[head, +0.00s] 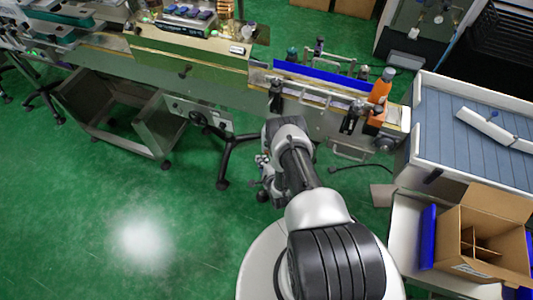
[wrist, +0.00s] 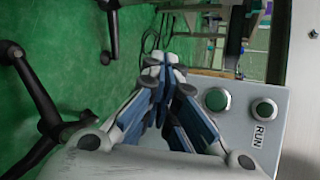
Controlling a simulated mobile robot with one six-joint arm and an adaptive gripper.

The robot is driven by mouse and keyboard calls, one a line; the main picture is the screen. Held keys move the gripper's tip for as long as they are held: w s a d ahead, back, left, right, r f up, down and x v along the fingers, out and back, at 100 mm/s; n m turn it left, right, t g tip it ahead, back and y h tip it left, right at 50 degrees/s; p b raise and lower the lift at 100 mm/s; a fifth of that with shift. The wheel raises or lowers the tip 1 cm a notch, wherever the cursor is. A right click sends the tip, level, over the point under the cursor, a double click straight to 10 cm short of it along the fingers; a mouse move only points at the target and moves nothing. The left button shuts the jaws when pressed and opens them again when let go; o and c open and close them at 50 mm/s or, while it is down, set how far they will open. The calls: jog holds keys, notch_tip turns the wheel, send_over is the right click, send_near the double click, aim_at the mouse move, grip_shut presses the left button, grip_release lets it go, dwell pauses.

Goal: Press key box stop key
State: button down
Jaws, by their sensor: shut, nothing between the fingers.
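In the wrist view a light grey key box (wrist: 277,97) stands just right of my gripper (wrist: 165,62). It carries two round green keys in pale rings: a left key (wrist: 216,99) and a right key (wrist: 264,110) with a RUN label (wrist: 259,135) beside it. No stop key can be made out; my fingers cover part of the box. My gripper is shut and empty, its tips beside the box, and I cannot tell whether they touch it. In the head view my gripper (head: 263,165) is by the conveyor's front side; the key box cannot be made out there.
A dark stand leg (head: 224,165) is close left of my gripper. An open carton (head: 487,233) stands at the right. The green floor at left is clear.

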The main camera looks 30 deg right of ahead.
jog(key=shift+s+a, duration=0.1)
jog(key=s+a, duration=0.1)
jog(key=a, duration=0.1)
jog(key=s+a+p, duration=0.1)
jog(key=s+a, duration=0.1)
dwell(0.6)
dwell(0.7)
